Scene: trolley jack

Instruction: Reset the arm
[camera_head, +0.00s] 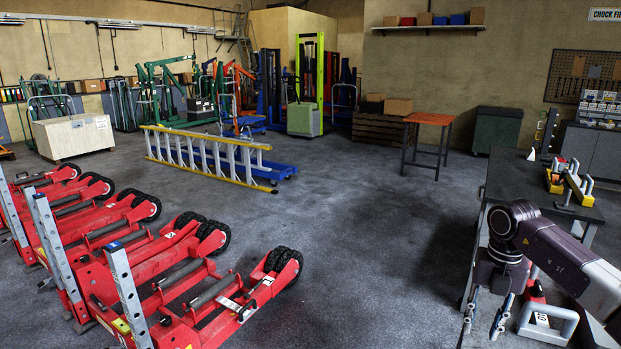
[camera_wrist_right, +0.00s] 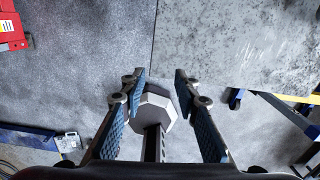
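My right gripper (camera_head: 485,318) comes in at the lower right of the head view and points down beside the dark bench. In the right wrist view my right gripper (camera_wrist_right: 164,88) has its two blue-padded fingers well apart, with nothing clamped. A dark post with a grey faceted top (camera_wrist_right: 155,106) shows between and beyond the fingers; I cannot tell what it is or how far below it lies. Red trolley jacks (camera_head: 180,275) stand in a row at the left of the head view. My left gripper is out of view.
A dark bench (camera_head: 528,180) holds yellow tools at the right. A grey-handled red item (camera_head: 548,325) sits low beside my right gripper. The middle floor is clear.

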